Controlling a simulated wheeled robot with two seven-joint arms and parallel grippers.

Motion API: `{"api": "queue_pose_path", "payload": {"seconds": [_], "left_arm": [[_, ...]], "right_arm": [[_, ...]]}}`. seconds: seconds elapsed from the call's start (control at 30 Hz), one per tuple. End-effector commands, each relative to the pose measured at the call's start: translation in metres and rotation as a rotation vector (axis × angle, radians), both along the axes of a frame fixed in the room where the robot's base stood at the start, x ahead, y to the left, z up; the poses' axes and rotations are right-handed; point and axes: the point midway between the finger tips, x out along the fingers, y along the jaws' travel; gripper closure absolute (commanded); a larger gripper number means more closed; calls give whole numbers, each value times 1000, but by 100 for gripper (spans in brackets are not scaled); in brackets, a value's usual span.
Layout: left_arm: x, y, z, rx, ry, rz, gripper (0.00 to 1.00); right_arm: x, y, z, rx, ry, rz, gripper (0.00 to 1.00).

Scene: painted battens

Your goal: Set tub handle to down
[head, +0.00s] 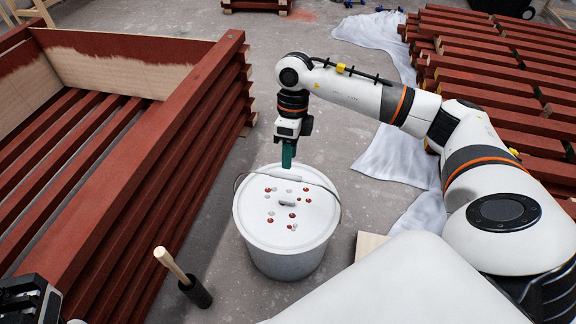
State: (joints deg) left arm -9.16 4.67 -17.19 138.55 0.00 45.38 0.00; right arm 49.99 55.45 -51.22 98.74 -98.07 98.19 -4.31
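The white tub (287,255) stands upright on the floor with its lid (262,222) on. Red and white spots dot the lid, and a small pale raised piece lies at its middle. The thin handle (321,186) runs from the left rim across the far part of the lid to the right rim, looking low there. My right gripper (287,163) points down at the far rim; its teal fingertips meet or overlap the handle's line. I cannot tell whether they grip it. My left gripper (28,300) shows only partly at the lower left corner, away from the tub; its fingers are unclear.
A stack of red-painted battens and frames (150,190) stands close left of the tub. More red battens (490,75) lie at right beside white sheets (395,155). Bare floor (330,110) lies behind.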

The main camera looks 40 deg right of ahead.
Motion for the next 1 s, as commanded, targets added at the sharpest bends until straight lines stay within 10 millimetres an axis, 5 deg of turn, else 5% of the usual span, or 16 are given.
{"api": "queue_pose_path", "payload": {"seconds": [0.23,0.67,0.9,1.0], "left_arm": [[2,-1,5,4,-52,2,64],[2,-2,10,7,-63,4,64],[2,-2,9,7,-62,4,64],[2,-2,9,7,-62,4,64]], "right_arm": [[-6,7,-41,2,1,1,64],[-7,9,-49,2,0,1,64],[-7,9,-49,2,0,1,100],[-7,9,-49,1,0,0,100]]}}
